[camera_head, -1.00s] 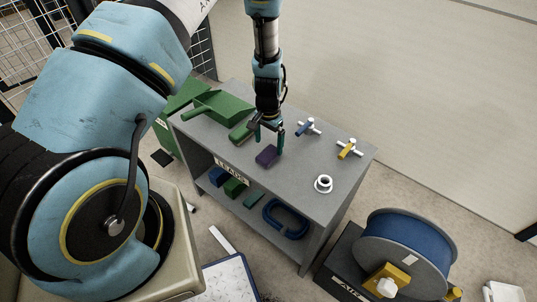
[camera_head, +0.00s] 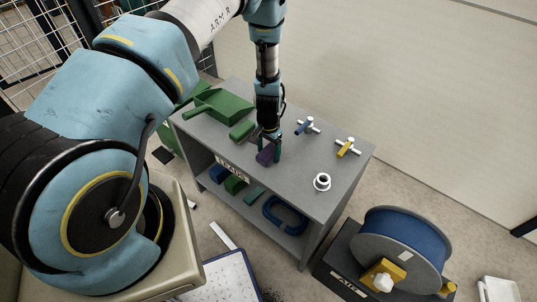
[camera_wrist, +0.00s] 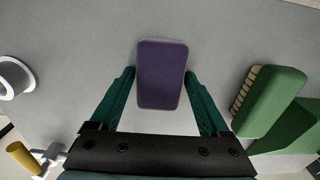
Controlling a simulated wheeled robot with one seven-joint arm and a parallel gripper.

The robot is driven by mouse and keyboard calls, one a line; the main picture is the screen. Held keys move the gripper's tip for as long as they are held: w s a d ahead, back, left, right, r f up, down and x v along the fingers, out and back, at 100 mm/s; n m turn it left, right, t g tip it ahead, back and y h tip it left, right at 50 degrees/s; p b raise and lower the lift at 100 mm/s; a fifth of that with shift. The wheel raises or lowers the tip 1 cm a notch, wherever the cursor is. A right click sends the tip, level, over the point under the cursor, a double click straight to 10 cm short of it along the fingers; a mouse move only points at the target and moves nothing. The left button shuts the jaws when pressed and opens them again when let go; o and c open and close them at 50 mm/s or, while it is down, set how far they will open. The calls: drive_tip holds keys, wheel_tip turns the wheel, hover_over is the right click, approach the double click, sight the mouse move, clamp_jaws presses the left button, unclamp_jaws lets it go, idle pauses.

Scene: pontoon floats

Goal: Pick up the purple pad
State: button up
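The purple pad (camera_head: 266,155) lies on the grey top of the bench (camera_head: 318,201), close to its front edge. In the wrist view the pad (camera_wrist: 162,74) is a rounded purple block between the two green fingers of my gripper (camera_wrist: 160,84). The fingers are open, with a narrow gap on each side of the pad near the fingertips. In the head view my gripper (camera_head: 268,150) is down at the pad, and its fingers partly hide it.
A green brush (camera_head: 242,130) and a green dustpan (camera_head: 222,104) lie left of the pad. A blue-handled valve (camera_head: 306,126), a yellow-handled valve (camera_head: 347,147) and a white ring fitting (camera_head: 322,181) stand to the right. A blue reel (camera_head: 405,247) is at lower right.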

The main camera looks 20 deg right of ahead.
sight(268, 152)
drive_tip(key=c, duration=1)
drive_tip(key=shift+o, duration=0.2)
wheel_tip(268, 152, up, 10)
drive_tip(key=b, duration=0.2)
drive_tip(key=shift+b, duration=0.4)
